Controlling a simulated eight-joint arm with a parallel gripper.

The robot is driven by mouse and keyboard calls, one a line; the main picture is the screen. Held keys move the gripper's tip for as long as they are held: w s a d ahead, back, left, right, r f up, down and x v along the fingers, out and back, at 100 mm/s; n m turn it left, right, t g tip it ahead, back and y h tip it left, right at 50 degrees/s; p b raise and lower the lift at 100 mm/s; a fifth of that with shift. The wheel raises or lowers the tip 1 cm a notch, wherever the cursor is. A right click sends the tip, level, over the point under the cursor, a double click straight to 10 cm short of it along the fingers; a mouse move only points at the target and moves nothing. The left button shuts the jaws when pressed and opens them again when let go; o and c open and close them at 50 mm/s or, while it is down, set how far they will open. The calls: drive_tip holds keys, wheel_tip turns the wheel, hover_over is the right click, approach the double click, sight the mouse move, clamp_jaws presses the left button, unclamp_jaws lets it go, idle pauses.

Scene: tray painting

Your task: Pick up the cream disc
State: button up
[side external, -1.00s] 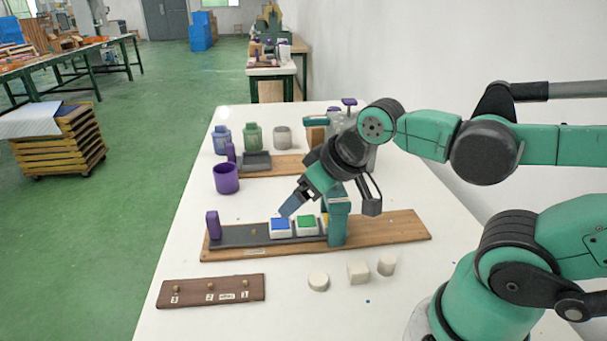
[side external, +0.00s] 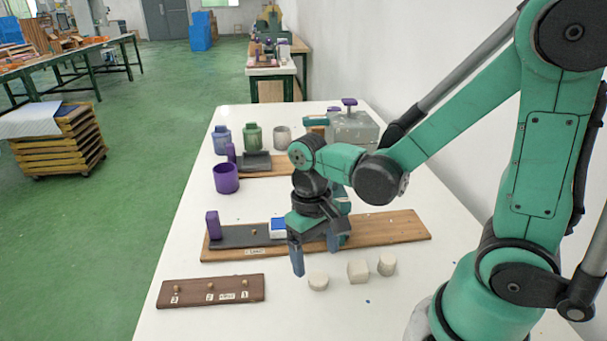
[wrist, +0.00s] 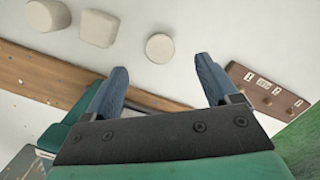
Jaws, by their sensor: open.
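The cream disc (side external: 318,281) lies flat on the white table, leftmost of a row of three cream pieces. It also shows in the wrist view (wrist: 160,47), beyond my fingertips and between their lines. My gripper (side external: 316,258) points down, open and empty, just behind and above the disc in the side view. In the wrist view my gripper's two fingers (wrist: 162,68) are spread wide, with the disc apart from both.
A cream cube (side external: 358,271) and a cream cylinder (side external: 387,265) stand right of the disc. A brown peg board (side external: 211,291) lies at front left. A wooden board (side external: 400,225) with a blue-topped block (side external: 278,226) lies behind.

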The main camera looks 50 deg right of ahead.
sight(319, 278)
drive_tip(key=shift+s+f, duration=0.15)
drive_tip(key=shift+f, duration=0.95)
drive_tip(key=shift+s+f, duration=0.15)
drive_tip(key=shift+f, duration=0.95)
clamp_jaws()
drive_tip(key=shift+r, duration=0.15)
